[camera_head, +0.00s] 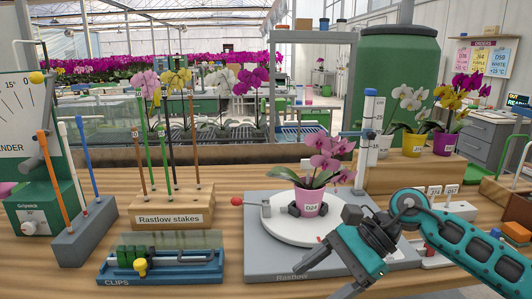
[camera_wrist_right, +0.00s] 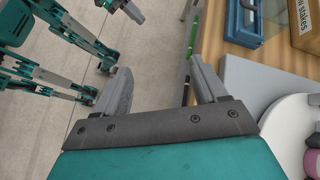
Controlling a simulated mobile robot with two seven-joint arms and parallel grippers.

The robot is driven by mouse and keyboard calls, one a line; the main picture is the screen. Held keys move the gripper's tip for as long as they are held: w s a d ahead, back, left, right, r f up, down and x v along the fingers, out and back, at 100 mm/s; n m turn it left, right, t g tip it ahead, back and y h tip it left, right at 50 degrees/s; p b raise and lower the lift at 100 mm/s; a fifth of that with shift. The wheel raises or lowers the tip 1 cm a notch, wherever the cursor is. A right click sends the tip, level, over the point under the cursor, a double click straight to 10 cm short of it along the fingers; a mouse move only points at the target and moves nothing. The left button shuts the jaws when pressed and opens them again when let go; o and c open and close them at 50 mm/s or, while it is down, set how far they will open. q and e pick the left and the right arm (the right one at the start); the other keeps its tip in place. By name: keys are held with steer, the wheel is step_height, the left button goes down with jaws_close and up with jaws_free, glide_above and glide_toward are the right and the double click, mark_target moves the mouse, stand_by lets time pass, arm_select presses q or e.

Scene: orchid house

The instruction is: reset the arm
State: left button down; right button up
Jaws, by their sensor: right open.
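My right arm reaches in from the right in the head view. Its gripper (camera_head: 326,280) points down and left, in front of the grey Rastlow stand at the table's front edge. In the right wrist view the two grey fingers of this gripper (camera_wrist_right: 160,82) are wide apart with nothing between them. Below them lie the floor and the table edge. My left arm is not in the head view. Teal links of mine show at the upper left of the wrist view, with a small dark end cut by the top edge; I cannot tell its finger state.
The orchid in its pink pot (camera_head: 309,205) stands on the white turntable (camera_head: 270,228), close to my right arm. A blue clips tray (camera_head: 165,268), the stakes block (camera_head: 170,207) and a grey tool holder (camera_head: 84,236) stand left. Potted orchids stand on a wooden riser (camera_head: 420,172) behind.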

steer(key=s+a+r+m+t+y, duration=0.25)
steer(key=a+m+t+y, duration=0.25)
steer(key=a+m+y, duration=0.65)
steer(key=w+d+f+m+t+h+p, duration=0.1)
steer(key=d+f+m+t+h, duration=0.5)
steer(key=m, duration=1)
steer(key=d+f+m+t+h+p, duration=0.1)
steer(key=d+f+m+t+h, duration=0.5)
steer(key=m, duration=1.1)
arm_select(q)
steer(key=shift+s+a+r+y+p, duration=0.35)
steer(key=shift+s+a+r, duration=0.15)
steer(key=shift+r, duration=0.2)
arm_select(e)
steer(key=s+d+f+m+g+h, duration=0.4)
steer(key=s+d+f+m+h, duration=0.3)
steer(key=s+f+m, duration=0.5)
steer(key=shift+s+d+f+m, duration=0.2)
steer(key=shift+d+f+m, duration=0.25)
steer(key=shift+d+f, duration=0.2)
steer(key=shift+r+h, duration=0.1)
steer(key=shift+h, duration=0.15)
